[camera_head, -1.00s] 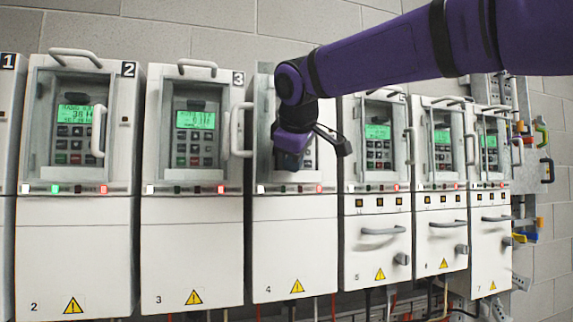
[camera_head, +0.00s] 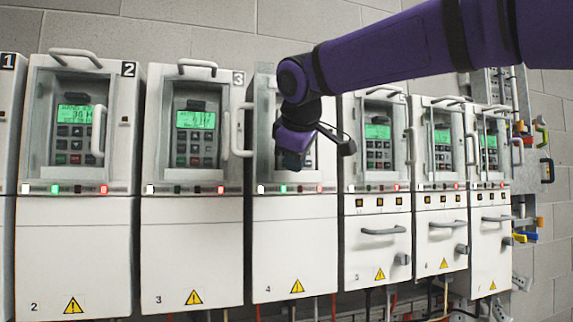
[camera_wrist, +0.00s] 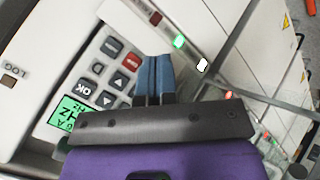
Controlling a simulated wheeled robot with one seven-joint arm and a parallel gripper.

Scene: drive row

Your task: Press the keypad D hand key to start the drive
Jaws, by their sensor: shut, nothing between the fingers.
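My gripper (camera_head: 291,160) is shut and empty, pointing at the keypad of the drive marked 4 (camera_head: 290,240) in the head view. The arm hides most of that keypad. In the wrist view the keypad (camera_wrist: 97,72) shows a lit green screen (camera_wrist: 70,112), an OK key (camera_wrist: 84,88), arrow keys, a red key (camera_wrist: 131,59) and a dark key (camera_wrist: 111,46). The blue fingertips (camera_wrist: 155,75) cover the spot beside the red key at the end of its row. The hand key is not visible, and contact cannot be told. A green lamp (camera_wrist: 179,41) and a white lamp (camera_wrist: 202,65) are lit below the keypad.
Similar drives stand in a row on both sides, such as drive 3 (camera_head: 192,250) and drive 5 (camera_head: 377,240). Grey handles (camera_head: 237,135) stick out beside the keypads. Cables hang below the cabinets, and coloured items hang on the right wall.

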